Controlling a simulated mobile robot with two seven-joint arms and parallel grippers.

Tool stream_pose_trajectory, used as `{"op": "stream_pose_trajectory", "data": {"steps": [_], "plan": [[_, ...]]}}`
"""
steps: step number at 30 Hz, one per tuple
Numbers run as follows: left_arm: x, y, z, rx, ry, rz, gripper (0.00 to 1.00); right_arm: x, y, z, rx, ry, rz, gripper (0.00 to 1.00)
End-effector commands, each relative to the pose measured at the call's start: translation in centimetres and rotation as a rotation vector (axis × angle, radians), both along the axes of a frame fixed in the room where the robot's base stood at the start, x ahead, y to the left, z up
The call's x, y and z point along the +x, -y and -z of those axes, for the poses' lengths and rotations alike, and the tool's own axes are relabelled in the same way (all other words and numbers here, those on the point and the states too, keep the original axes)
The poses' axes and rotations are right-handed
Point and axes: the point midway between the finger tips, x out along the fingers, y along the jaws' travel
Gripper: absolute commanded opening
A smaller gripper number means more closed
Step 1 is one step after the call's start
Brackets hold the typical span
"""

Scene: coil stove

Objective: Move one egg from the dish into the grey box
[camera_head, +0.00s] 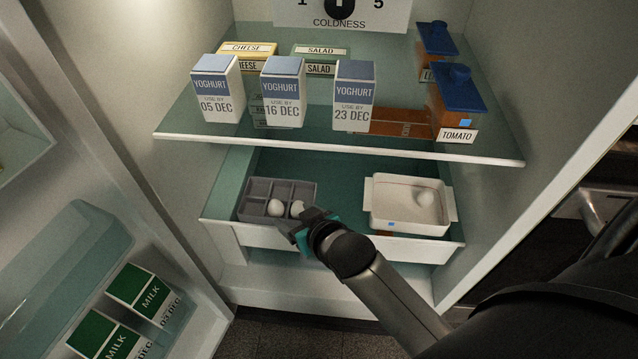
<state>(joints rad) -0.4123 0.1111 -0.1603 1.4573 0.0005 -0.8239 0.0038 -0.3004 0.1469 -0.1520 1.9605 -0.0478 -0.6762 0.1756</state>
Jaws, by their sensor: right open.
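The grey box (256,187), divided into compartments, sits at the left of the open fridge drawer. Two white eggs lie in its front compartments, one at the middle (275,208) and one farther right (297,208). The white dish (385,217) stands in the drawer's right half, with one egg (425,197) inside toward its right side. My right gripper (306,226) is open at the front right corner of the grey box, just in front of the right egg. Its wrist hides part of that corner, and I cannot tell whether it touches the egg or box. My left gripper is not in view.
A glass shelf (300,133) above the drawer holds three yoghurt cartons (283,92), cheese and salad packs, and a tomato container (456,104). The fridge door with milk cartons (139,291) is open at left. A gap separates the box and dish.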

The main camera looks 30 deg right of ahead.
Motion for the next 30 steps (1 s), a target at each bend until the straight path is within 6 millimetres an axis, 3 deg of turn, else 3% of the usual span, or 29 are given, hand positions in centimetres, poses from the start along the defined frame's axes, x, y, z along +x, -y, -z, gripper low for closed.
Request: {"op": "stream_pose_trajectory", "data": {"steps": [2,4,7,12,15,18,21,30], "plan": [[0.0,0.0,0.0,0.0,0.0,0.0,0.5,-0.2,0.0,0.3,-0.002,-0.007,0.0,0.75],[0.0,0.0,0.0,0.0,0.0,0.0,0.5,-0.9,0.1,1.9,-0.011,-0.048,-0.001,0.75],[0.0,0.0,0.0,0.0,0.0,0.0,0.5,-3.7,0.5,6.9,-0.04,-0.183,-0.008,0.75],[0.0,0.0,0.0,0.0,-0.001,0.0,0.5,-12.2,1.3,16.8,-0.099,-0.489,-0.041,0.75],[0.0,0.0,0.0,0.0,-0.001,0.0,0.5,-16.9,1.6,20.5,-0.123,-0.632,-0.062,0.75],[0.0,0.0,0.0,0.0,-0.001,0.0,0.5,-20.0,1.8,22.5,-0.136,-0.718,-0.079,0.75],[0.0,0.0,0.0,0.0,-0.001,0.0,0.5,-21.3,1.8,23.2,-0.14,-0.751,-0.084,0.75],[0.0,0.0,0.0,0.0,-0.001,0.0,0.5,-21.3,1.8,23.2,-0.141,-0.751,-0.085,0.75]]}}
